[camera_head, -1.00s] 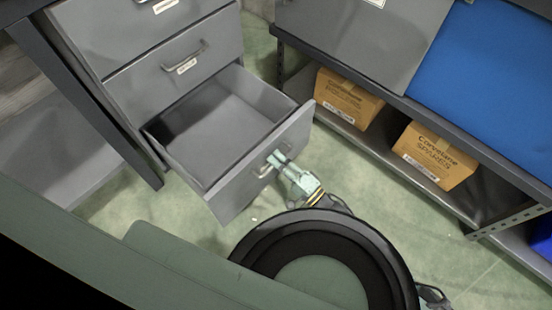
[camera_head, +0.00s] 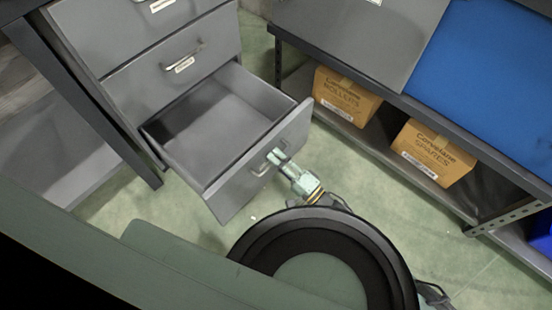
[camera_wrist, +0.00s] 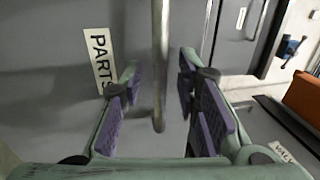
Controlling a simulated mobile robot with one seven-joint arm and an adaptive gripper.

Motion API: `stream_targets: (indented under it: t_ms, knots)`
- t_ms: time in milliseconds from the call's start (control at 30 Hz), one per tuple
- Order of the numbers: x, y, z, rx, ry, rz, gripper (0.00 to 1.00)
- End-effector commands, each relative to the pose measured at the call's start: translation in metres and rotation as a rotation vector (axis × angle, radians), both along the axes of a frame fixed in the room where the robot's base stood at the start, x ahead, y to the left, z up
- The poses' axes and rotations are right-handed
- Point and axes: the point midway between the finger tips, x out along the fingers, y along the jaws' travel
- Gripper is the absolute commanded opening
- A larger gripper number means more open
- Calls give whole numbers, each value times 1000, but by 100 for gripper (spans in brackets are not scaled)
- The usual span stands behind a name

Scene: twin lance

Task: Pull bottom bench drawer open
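The bottom bench drawer (camera_head: 240,180) is grey, empty and pulled well out of the cabinet in the head view. My gripper (camera_head: 275,156) is at its front, by the bar handle (camera_head: 262,169). In the wrist view my gripper (camera_wrist: 158,80) is open, with one finger on each side of the handle bar (camera_wrist: 159,60). A gap shows between the bar and each finger. The drawer front there carries a "PARTS" label (camera_wrist: 99,60). The inside of the drawer is visible; its floor is bare.
Two closed drawers are above, one with a handle (camera_head: 183,56). To the right, a shelf unit (camera_head: 390,142) holds two cardboard cartons (camera_head: 346,97) (camera_head: 434,153) and a blue panel (camera_head: 490,70). Green floor (camera_head: 180,215) is clear around the drawer.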

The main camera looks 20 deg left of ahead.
Motion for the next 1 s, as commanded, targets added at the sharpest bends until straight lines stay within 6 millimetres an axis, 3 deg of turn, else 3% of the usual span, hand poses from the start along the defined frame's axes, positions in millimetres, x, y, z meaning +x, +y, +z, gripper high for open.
stream_targets:
  t_ms: [500,700,1000]
  knots:
    - [-32,-89,-20,-5,2,-2,29]
    - [-38,-106,-23,-2,1,-1,29]
    - [-39,-107,-23,-1,1,-1,29]
